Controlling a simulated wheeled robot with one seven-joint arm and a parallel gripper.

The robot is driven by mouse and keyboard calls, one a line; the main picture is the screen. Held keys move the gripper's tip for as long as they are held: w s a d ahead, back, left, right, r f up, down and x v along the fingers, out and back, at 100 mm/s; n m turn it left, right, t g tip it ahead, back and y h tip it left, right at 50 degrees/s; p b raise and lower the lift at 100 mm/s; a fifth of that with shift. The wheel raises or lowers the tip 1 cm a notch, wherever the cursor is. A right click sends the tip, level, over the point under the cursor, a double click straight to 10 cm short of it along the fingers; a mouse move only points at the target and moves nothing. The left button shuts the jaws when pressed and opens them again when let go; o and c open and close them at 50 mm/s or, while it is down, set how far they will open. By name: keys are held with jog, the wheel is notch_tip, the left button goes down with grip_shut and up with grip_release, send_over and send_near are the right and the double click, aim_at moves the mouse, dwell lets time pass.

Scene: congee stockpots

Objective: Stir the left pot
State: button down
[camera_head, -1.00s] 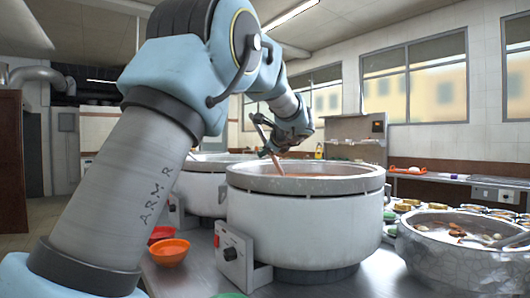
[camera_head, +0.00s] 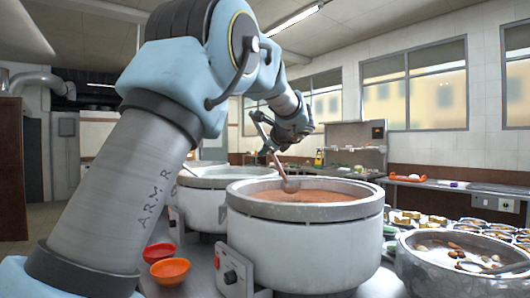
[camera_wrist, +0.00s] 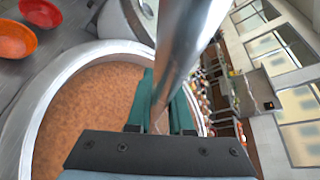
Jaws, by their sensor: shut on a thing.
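My gripper (camera_head: 272,143) is shut on the handle of a metal ladle (camera_head: 279,168). In the wrist view, my green-padded fingers (camera_wrist: 160,112) sit on both sides of the shiny handle (camera_wrist: 186,45). The ladle's round bowl (camera_head: 290,186) hangs over the near pot (camera_head: 300,245), which holds orange-brown congee (camera_head: 300,196). The bowl seems at or just above the surface; I cannot tell if it touches. A second pot (camera_head: 203,205) with pale contents stands behind to the left. In the wrist view the near pot's rim (camera_wrist: 25,115) surrounds the congee, and the ladle's bowl is hidden.
A red bowl (camera_head: 159,252) and an orange bowl (camera_head: 170,271) stand on the counter left of the near pot. A wide metal basin (camera_head: 450,283) with food and utensils is close on the right. Several small filled dishes (camera_head: 480,231) stand behind it.

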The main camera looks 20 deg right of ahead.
notch_tip(320, 180, up, 9)
jog(key=p, duration=0.6)
jog(key=shift+p, duration=0.4)
jog(key=shift+f+b, duration=0.15)
jog(key=shift+b, duration=0.5)
jog(key=shift+n+t+h+b, duration=0.3)
jog(key=shift+n+t+b, duration=0.3)
jog(key=shift+b, duration=2.75)
